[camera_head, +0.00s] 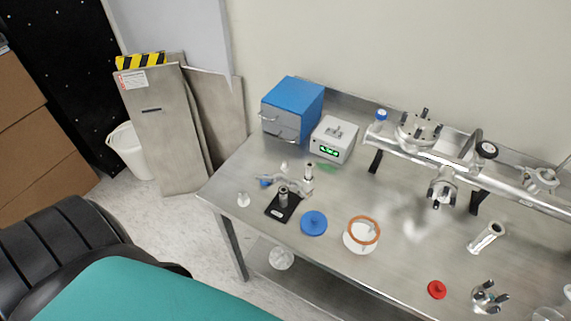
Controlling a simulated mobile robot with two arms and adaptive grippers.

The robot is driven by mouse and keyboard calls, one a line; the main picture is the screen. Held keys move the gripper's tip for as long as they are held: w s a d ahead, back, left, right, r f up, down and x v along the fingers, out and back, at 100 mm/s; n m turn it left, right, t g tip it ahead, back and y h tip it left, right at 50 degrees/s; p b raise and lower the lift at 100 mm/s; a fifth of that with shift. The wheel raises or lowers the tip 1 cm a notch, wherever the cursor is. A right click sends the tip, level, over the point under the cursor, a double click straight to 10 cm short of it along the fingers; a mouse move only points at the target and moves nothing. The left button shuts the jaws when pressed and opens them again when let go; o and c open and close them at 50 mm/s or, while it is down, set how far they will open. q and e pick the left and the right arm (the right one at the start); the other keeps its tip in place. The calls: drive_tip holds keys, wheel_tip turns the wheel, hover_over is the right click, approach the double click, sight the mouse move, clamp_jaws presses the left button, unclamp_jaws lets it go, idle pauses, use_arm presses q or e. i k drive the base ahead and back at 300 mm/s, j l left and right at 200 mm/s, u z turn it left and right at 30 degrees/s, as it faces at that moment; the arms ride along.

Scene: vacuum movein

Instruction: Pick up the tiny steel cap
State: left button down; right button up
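I cannot tell for certain which small part is the tiny steel cap. Candidates are at the left end of the steel table (385,265). A small steel cylinder (283,194) stands on a black plate (280,213). A taller steel post (308,173) stands just behind it, next to a flat metal bracket (272,180). A tiny pale piece (284,165) lies behind these, and a small clear or whitish piece (243,199) is near the left edge. Neither of my grippers is in view.
A blue box (292,106) and grey display unit (333,139) stand at the back. A blue disc (313,223), copper-coloured ring (364,230) and red cap (437,289) lie forward. A metal tube assembly (450,165) fills the right. Metal panels (165,130) lean left.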

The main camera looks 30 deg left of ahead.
sight(284, 167)
drive_tip(key=u, duration=1.05)
